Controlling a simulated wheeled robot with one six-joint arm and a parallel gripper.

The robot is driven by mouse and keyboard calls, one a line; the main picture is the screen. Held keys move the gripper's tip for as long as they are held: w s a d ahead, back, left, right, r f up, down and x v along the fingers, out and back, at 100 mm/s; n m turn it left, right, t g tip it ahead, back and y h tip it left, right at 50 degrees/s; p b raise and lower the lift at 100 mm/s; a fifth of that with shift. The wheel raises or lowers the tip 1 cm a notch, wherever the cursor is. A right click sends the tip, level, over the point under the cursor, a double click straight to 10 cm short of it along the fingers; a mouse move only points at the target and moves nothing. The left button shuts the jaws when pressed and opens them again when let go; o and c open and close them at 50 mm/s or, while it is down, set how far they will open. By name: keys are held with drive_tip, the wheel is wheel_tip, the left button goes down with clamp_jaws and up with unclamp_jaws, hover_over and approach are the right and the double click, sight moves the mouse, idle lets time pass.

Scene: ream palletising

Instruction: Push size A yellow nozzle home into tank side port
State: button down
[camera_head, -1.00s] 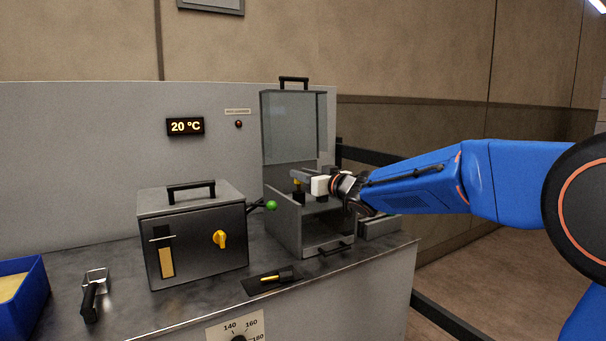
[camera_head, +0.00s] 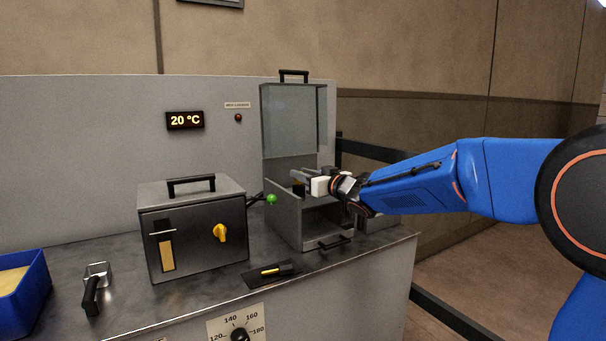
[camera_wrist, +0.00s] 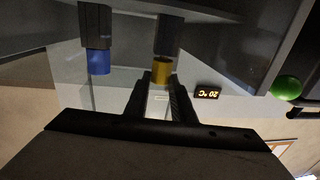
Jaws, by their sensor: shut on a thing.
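The yellow nozzle (camera_wrist: 162,70) shows in the wrist view as a short yellow cylinder at a black block, inside the open grey cabinet (camera_head: 286,221). My gripper (camera_wrist: 160,84) is shut on it, fingers on either side; how deep the grip is cannot be told. In the head view my gripper (camera_head: 301,174) is over the cabinet and hides most of the nozzle. A blue nozzle (camera_wrist: 98,62) at a second black block is beside it. The grey tank (camera_head: 195,250) stands left of the cabinet. Its side port cannot be made out; a green ball (camera_head: 271,199) is at its right side.
The cabinet's clear lid (camera_head: 288,125) stands raised behind my gripper. A black-handled tool (camera_head: 92,290) and a blue bin (camera_head: 22,295) are at the bench's left. A slotted plate (camera_head: 270,272) lies in front. The bench (camera_head: 125,305) is bare between tool and tank.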

drive_tip(key=shift+f, duration=0.4)
drive_tip(key=c, duration=1.4)
unclamp_jaws()
drive_tip(key=shift+c, duration=0.2)
drive_tip(key=v, duration=1.7)
drive_tip(key=shift+d, duration=0.25)
drive_tip(key=shift+s, duration=0.1)
